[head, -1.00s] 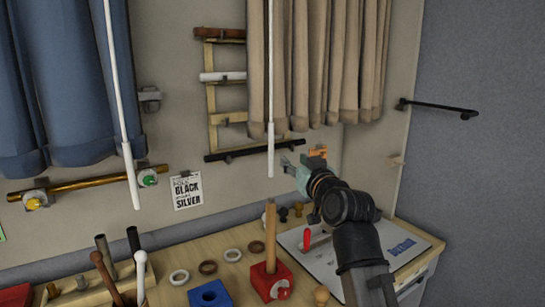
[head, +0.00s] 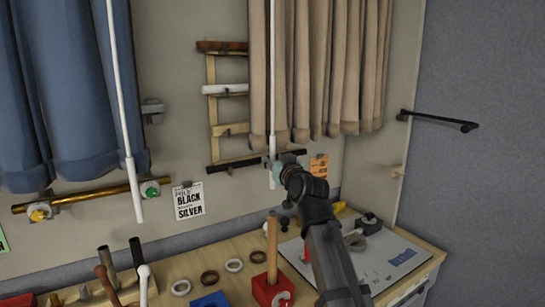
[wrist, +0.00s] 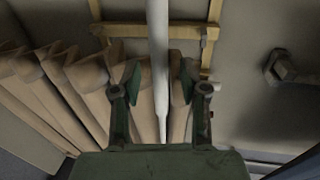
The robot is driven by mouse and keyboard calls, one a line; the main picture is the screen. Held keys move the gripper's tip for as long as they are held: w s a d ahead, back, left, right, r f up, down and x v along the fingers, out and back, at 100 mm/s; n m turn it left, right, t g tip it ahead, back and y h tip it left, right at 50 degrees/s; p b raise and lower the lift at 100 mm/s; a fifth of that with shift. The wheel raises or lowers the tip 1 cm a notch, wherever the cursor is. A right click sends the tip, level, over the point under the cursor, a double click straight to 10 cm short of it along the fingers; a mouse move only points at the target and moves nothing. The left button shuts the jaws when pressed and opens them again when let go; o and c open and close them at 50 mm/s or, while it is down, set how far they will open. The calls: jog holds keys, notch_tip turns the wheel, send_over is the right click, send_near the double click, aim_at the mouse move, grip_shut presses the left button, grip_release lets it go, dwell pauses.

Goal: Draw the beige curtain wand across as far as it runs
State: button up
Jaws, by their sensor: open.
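The beige curtain (head: 320,75) hangs at the upper middle of the head view, bunched in folds. Its white wand (head: 272,100) hangs upright in front of its left edge, its lower end by my gripper (head: 277,166). In the wrist view the wand (wrist: 158,60) runs between the two green fingers of my gripper (wrist: 158,90), with a gap on each side. The gripper is open around the wand. The curtain folds (wrist: 70,85) lie behind the fingers, mostly at left.
A blue curtain (head: 65,90) with its own white wand (head: 122,100) hangs at left. A wooden rack (head: 212,125) is on the wall behind the beige curtain's left edge. A red block with a wooden peg (head: 272,289) stands on the table below. A black wall bar (head: 440,119) is at right.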

jog(key=shift+x, duration=1.1)
grip_shut()
